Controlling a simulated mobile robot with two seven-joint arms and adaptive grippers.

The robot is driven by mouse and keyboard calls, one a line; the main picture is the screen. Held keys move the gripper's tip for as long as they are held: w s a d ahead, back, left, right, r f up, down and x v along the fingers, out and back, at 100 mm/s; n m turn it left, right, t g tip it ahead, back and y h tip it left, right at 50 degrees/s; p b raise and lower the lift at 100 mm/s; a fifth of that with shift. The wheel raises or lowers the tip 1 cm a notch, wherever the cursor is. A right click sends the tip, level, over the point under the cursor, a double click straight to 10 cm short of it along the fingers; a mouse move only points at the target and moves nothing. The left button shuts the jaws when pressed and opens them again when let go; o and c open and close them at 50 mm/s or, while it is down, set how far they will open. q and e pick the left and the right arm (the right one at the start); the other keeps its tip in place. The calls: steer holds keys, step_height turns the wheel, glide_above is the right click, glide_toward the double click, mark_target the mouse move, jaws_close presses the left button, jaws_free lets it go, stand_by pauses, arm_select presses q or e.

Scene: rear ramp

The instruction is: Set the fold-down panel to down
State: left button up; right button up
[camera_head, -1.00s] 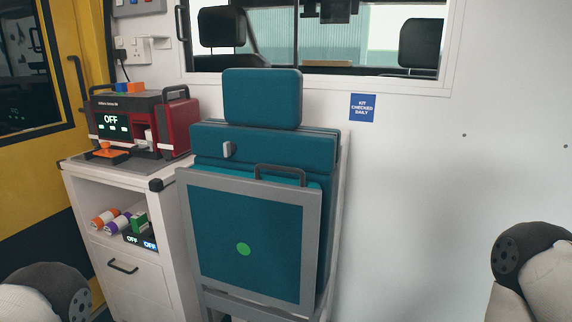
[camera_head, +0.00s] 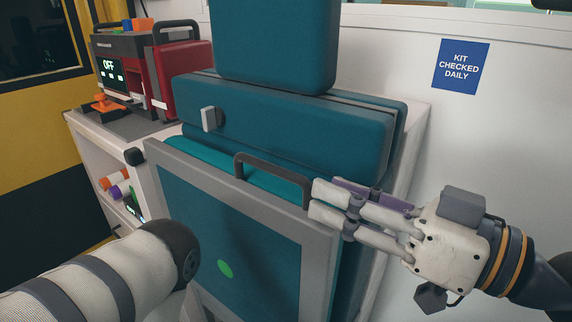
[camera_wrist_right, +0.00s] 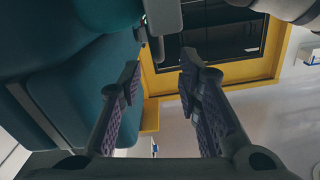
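The fold-down panel (camera_head: 318,238), a teal board in a grey frame with a green dot, stands upright and folded against the teal seat back in the head view. A dark bar handle (camera_head: 272,176) arches along its top edge. My right gripper (camera_head: 324,200) comes in from the right, its fingertips close to the handle's right end; contact cannot be told. In the right wrist view my right gripper (camera_wrist_right: 160,78) is open, with a clear gap between its purple-padded fingers. A dark bar, perhaps the handle, shows just beyond the tips. My left gripper is out of view.
A grey latch-like tab (camera_head: 210,119) sits on the seat back (camera_head: 290,125). Left of it, a white cabinet (camera_head: 90,160) carries a red device (camera_head: 182,75) reading OFF. A blue sign (camera_head: 461,67) is on the right wall. My left arm crosses the lower left.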

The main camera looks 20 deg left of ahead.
mark_target(300, 180)
steer(key=p+x, duration=0.1)
steer(key=x, duration=0.8)
jaws_close()
